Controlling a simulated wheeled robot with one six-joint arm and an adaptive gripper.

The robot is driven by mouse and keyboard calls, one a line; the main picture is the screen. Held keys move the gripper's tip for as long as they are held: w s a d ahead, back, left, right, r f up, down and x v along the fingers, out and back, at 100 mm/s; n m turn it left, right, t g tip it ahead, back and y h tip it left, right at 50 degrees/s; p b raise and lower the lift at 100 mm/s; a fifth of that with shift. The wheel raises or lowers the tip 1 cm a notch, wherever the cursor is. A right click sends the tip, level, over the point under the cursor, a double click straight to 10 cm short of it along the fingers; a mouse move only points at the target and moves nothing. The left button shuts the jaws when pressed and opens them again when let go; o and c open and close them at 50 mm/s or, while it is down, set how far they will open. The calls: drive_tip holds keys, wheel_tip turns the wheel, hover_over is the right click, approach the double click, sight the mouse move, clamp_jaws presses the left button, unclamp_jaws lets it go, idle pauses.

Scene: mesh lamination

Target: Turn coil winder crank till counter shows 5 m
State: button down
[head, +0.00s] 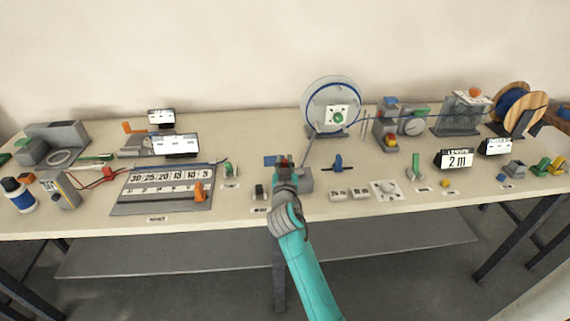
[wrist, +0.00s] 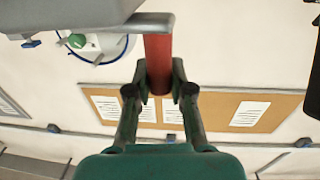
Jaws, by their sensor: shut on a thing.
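The coil winder (head: 330,92) is a pale round disc with a blue ring at the back of the bench, with a green knob at its middle. In the wrist view its disc (wrist: 112,48) is partly cut off at the upper left. The crank's red handle (wrist: 158,60) is joined to a grey crank arm (wrist: 110,25). My gripper (wrist: 160,88) is shut around this handle; in the head view my gripper (head: 285,166) hides most of it. The length counter (head: 457,160), a black box with a white display at the right, reads 2 m.
A wooden cable reel (head: 530,108) stands at the far right, with blue cable running left to the winder past a grey measuring unit (head: 388,125). A numbered board (head: 165,190) lies on the left.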

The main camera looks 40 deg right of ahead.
drive_tip(key=shift+w+d+r+m+g+h, duration=0.1)
drive_tip(key=shift+w+m+g+h, duration=0.1)
drive_tip(key=shift+m+g+h, duration=0.4)
drive_tip(key=shift+w+d+f+m+g+h, duration=0.15)
drive_tip(key=shift+w+m+g+h, duration=0.1)
drive_tip(key=shift+m+g+h, duration=0.3)
drive_tip(key=shift+w+d+r+m+g+h, duration=0.1)
drive_tip(key=shift+w+r+m+g+h, duration=0.1)
drive_tip(key=shift+m+g+h, duration=0.35)
drive_tip(key=shift+w+d+m+g+h, duration=0.2)
drive_tip(key=shift+m+g+h, duration=0.25)
drive_tip(key=shift+g, duration=0.3)
drive_tip(key=shift+w+d+m+g+h, duration=0.15)
drive_tip(key=shift+m+g+h, duration=0.25)
drive_tip(key=shift+g, duration=0.35)
drive_tip(key=shift+s, duration=0.1)
drive_tip(key=c, duration=1)
unclamp_jaws()
drive_tip(key=v, duration=1.2)
